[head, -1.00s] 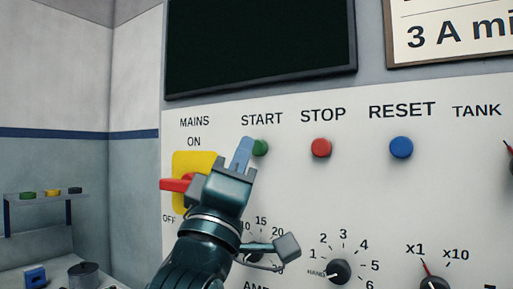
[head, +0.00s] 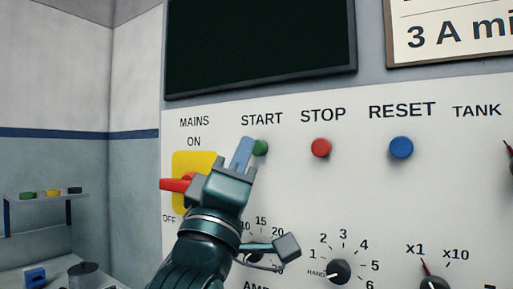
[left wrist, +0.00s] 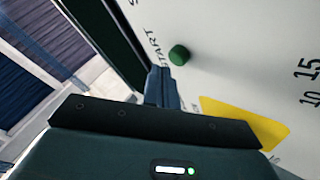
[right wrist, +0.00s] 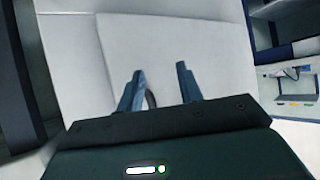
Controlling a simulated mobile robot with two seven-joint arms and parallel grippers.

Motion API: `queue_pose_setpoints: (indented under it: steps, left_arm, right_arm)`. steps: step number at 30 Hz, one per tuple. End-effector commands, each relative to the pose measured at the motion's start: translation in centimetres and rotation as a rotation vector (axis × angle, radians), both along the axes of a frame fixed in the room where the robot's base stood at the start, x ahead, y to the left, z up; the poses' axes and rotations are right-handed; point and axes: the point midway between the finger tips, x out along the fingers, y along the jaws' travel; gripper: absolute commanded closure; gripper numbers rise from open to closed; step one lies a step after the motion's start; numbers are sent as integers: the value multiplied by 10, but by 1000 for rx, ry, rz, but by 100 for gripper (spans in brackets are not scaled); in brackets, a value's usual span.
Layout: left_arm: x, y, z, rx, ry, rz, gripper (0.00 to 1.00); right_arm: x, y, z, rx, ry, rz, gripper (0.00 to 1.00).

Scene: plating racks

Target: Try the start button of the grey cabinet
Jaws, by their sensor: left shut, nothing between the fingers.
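The green start button (head: 260,148) is on the white face of the cabinet (head: 290,195), under the word START. It also shows in the left wrist view (left wrist: 179,54). My left gripper (head: 241,154) is shut and empty. In the head view its fingertips overlap the button's left edge; in the left wrist view the fingertips (left wrist: 160,75) lie just beside the button, and I cannot tell whether they touch it. My right gripper (right wrist: 158,90) shows only in its wrist view, open and empty, with a pale panel beyond it.
The red stop button (head: 320,147) and blue reset button (head: 401,147) are to the right. The red mains handle (head: 175,185) on its yellow plate (head: 195,163) is close left of my left gripper. Knobs (head: 338,271) are below. A dark screen (head: 260,45) is above.

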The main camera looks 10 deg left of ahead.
Motion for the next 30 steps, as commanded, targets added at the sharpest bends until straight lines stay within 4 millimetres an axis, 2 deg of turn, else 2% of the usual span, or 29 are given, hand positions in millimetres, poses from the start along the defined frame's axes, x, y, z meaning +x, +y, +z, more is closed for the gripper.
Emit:
queue_pose_setpoints:
  steps: [17, 30]
  left_arm:
    - [0, 0, 0, 0, 0, 0, 100]
    - [8, -3, 0, 0, 1, 0, 100]
  right_arm:
    - [0, 0, 0, 0, 0, 0, 64]
    - [0, 0, 1, 0, 0, 0, 64]
